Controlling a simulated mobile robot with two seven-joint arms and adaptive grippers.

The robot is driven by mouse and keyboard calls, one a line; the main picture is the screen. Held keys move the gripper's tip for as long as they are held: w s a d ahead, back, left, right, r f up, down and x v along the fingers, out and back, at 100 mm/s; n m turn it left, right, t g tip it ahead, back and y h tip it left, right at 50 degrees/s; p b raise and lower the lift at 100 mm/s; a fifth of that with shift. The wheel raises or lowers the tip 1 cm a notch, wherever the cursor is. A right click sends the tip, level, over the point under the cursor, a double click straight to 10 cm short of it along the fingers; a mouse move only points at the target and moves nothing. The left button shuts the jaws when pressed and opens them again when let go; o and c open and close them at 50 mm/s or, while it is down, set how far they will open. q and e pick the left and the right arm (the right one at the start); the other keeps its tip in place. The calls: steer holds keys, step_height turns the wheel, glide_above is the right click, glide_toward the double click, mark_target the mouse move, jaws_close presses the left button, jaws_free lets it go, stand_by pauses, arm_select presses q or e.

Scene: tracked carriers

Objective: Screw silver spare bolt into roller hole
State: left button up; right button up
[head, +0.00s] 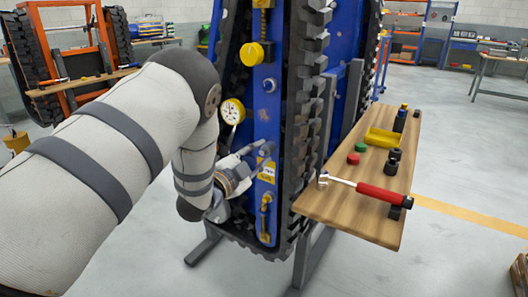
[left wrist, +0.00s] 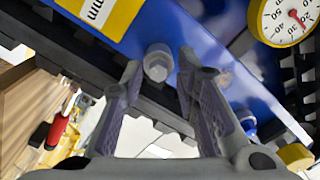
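My left gripper (head: 257,154) reaches from the left to the blue frame (head: 267,112) of the upright tracked carrier in the head view. In the left wrist view its two fingers (left wrist: 160,64) are apart, with nothing visibly clamped. A silver bolt head (left wrist: 158,62) on the blue frame shows between and beyond the fingertips; I cannot tell whether they touch it. In the head view this bolt is not clear behind the gripper. A round roller fitting (head: 270,85) sits higher on the frame; I cannot tell whether it has an open hole. My right gripper is not in view.
A dial gauge (head: 232,111) and yellow knob (head: 251,54) sit above the gripper. Black track (head: 305,100) borders the frame. A wooden shelf (head: 335,205) at right holds a red-handled wrench (head: 375,191), a yellow tray (head: 383,138) and small caps. Floor beyond is open.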

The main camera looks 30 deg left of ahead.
arm_select(q)
steer(key=n, duration=1.2)
steer(key=shift+n, duration=0.3)
steer(key=n, duration=0.4)
steer(key=shift+n, duration=0.3)
steer(key=n, duration=0.5)
